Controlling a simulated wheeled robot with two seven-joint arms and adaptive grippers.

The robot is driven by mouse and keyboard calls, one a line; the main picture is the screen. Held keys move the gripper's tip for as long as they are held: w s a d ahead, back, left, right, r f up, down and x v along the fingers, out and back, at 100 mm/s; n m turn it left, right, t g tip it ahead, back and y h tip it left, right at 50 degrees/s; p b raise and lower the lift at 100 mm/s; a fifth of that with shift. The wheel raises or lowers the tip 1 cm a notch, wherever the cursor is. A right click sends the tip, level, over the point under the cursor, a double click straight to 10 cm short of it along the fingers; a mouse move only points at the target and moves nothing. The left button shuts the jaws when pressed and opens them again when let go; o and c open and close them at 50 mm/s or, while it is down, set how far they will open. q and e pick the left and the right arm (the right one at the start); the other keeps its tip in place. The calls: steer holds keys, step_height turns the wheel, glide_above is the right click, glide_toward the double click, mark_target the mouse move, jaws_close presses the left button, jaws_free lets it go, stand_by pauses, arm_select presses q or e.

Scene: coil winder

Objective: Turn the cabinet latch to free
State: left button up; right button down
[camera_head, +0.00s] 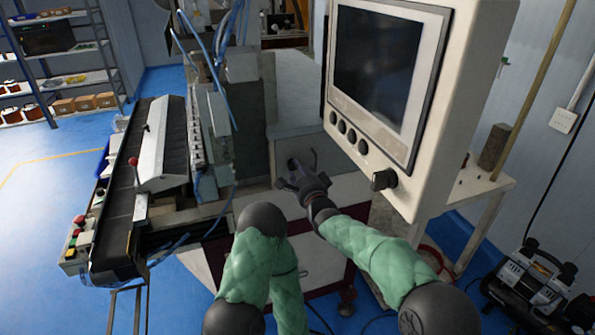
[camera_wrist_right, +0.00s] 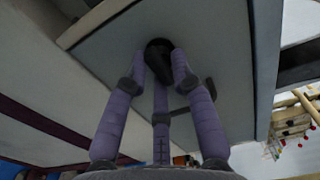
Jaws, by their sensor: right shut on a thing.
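The cabinet latch (camera_wrist_right: 157,58) is a small black knob or lever on a grey cabinet panel (camera_wrist_right: 215,70), seen in the right wrist view. The purple fingers of my right gripper (camera_head: 298,175) are closed around it from several sides, with the fingertips at the panel. In the head view the gripper is at the front of the machine's cabinet, below and left of the screen, and it hides most of the latch. The latch's exact angle is hard to tell. My left gripper is not in view.
A large control box with a dark screen (camera_head: 378,62) hangs close above my right arm. A conveyor (camera_head: 120,205) with buttons stands at the left. A black compressor-like machine (camera_head: 530,280) is on the blue floor at the right. Shelves stand at the back left.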

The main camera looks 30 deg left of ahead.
steer(key=shift+f+m, duration=0.3)
steer(key=shift+m, duration=0.2)
steer(key=c, duration=1.1)
jaws_free()
steer(key=shift+c, duration=0.2)
steer(key=shift+r, duration=0.1)
steer(key=v, duration=1.2)
steer(key=shift+w, duration=0.1)
